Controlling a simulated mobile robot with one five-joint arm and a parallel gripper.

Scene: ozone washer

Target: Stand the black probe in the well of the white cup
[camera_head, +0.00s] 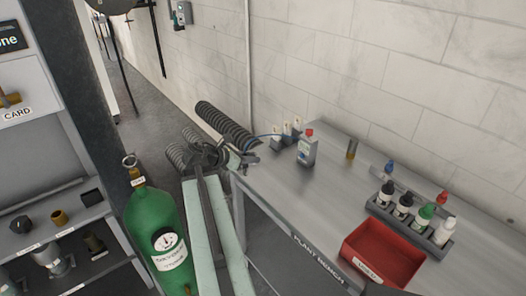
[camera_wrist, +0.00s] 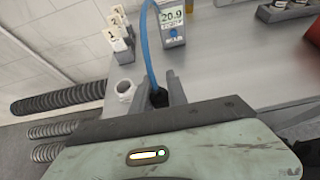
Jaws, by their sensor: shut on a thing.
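In the wrist view, my gripper (camera_wrist: 163,88) is shut on the black probe (camera_wrist: 158,98), which sits low between the fingers. A blue cable (camera_wrist: 149,50) rises from the probe toward the top of the picture. The white cup (camera_wrist: 125,90) stands just left of the fingers, near the bench's edge, its round opening facing up. The probe is beside the cup, not in it; its lower tip is hidden by my gripper. In the head view, my gripper (camera_head: 243,160) is at the left end of the bench, where the cup and probe are too small to make out.
A handheld meter (camera_head: 307,148) reads 20.9 in the wrist view (camera_wrist: 172,22). Numbered white containers (camera_wrist: 118,38) stand behind the cup. The grey bench (camera_head: 325,190) also holds a bottle rack (camera_head: 408,222) and a red tray (camera_head: 382,258) at right. A green cylinder (camera_head: 155,225) stands left.

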